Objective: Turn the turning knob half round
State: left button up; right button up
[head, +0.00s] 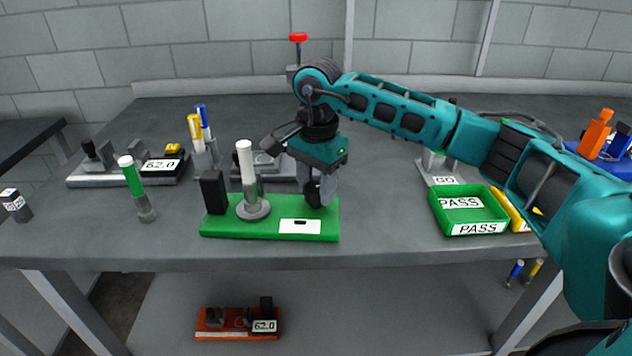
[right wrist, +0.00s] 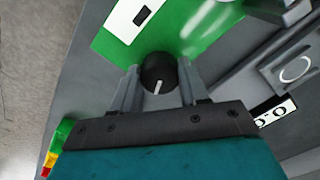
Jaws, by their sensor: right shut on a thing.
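The turning knob (right wrist: 158,72) is round and black with a white pointer line, on the green base (head: 225,229) of a fixture on the table. In the right wrist view its pointer line runs toward my gripper's palm. My right gripper (right wrist: 157,85) has one finger on each side of the knob and is shut on it. In the head view my right gripper (head: 321,192) points down at the right end of the green base and mostly hides the knob. The base also carries a dark block (head: 213,192) and a white-topped post (head: 247,165). My left gripper is not in view.
Other fixtures with number plates stand behind. An orange fixture (head: 215,330) is on the lower shelf. The table front between base and bin is clear.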

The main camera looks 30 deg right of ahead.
jog(key=m, duration=0.4)
jog(key=shift+r+m+p, duration=0.1)
jog(key=shift+m+p, duration=0.2)
jog(key=shift+p, duration=0.05)
jog(key=m, duration=0.3)
jog(key=shift+m+p, duration=0.3)
jog(key=shift+m, duration=0.1)
jog(key=m, duration=0.3)
jog(key=shift+m+p, duration=0.3)
jog(key=m+p, duration=0.1)
jog(key=m, duration=0.5)
jog(key=m+p, duration=0.1)
jog(key=m, duration=0.3)
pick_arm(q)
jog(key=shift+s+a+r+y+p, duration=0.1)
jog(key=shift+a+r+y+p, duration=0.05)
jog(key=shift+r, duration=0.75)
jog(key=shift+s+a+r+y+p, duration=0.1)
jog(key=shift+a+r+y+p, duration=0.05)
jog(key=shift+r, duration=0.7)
pick_arm(e)
jog(key=shift+m, duration=1)
jog(key=o, duration=1.1)
jog(key=shift+c, duration=0.2)
